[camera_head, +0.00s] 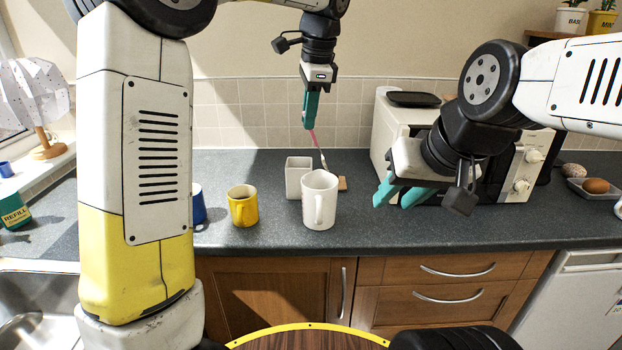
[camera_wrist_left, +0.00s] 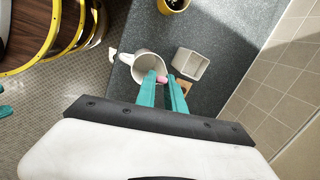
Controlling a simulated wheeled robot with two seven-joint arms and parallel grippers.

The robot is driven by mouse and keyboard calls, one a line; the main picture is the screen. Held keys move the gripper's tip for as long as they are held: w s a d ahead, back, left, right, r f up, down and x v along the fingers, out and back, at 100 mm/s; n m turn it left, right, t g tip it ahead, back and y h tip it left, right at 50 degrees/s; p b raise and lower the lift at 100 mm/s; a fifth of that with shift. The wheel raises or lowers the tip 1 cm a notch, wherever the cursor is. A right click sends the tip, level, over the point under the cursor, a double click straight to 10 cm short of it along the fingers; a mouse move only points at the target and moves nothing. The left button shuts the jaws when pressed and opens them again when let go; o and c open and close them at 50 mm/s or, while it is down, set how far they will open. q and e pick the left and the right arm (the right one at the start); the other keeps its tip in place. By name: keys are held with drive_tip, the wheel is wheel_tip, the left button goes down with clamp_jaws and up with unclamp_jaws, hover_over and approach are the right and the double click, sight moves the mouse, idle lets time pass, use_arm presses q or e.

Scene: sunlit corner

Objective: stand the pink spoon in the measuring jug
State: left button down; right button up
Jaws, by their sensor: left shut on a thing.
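The pink spoon (camera_head: 315,138) hangs tilted from my left gripper (camera_head: 309,122), its lower end close above the jug's far rim in the head view. I cannot tell whether that end is over or behind the jug. The white measuring jug (camera_head: 319,203) stands upright on the worktop with its handle toward me. In the left wrist view, my left gripper (camera_wrist_left: 163,84) is shut on the pink spoon (camera_wrist_left: 162,79), seen end-on beside the open mouth of the jug (camera_wrist_left: 146,62). My right gripper (camera_head: 402,194) is open and empty, in front of the microwave.
A square white pot (camera_head: 298,176) stands close behind and left of the jug. A yellow mug (camera_head: 242,206) and a partly hidden blue mug (camera_head: 198,204) are further left. A microwave (camera_head: 392,130) stands at right. The worktop's front strip (camera_head: 300,240) is clear.

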use_arm(q)
drive_tip(key=s+d+x, duration=0.1)
drive_tip(key=s+x, duration=0.1)
drive_tip(key=x, duration=1.2)
drive_tip(key=shift+s+d+f, duration=0.15)
drive_tip(key=shift+d+f, duration=0.1)
drive_tip(key=shift+d, duration=0.1)
drive_tip(key=c, duration=1.4)
unclamp_jaws()
drive_tip(key=shift+f, duration=0.1)
drive_tip(key=shift+c, duration=0.2)
drive_tip(key=v, duration=1.2)
drive_tip(key=s+a+r+n+t+h, duration=0.1)
drive_tip(key=s+a+r+n+h, duration=0.1)
drive_tip(key=s+a+n, duration=0.6)
drive_tip(key=s+a+f+n+t, duration=0.1)
drive_tip(key=s+a+f+n, duration=0.1)
drive_tip(key=s, duration=0.5)
drive_tip(key=s+a+f+n+t+h, duration=0.1)
drive_tip(key=s+a+f+n+t, duration=0.1)
drive_tip(key=s+a+n, duration=0.3)
drive_tip(key=s+f, duration=0.1)
drive_tip(key=s, duration=0.2)
drive_tip(key=shift+a+h, duration=0.3)
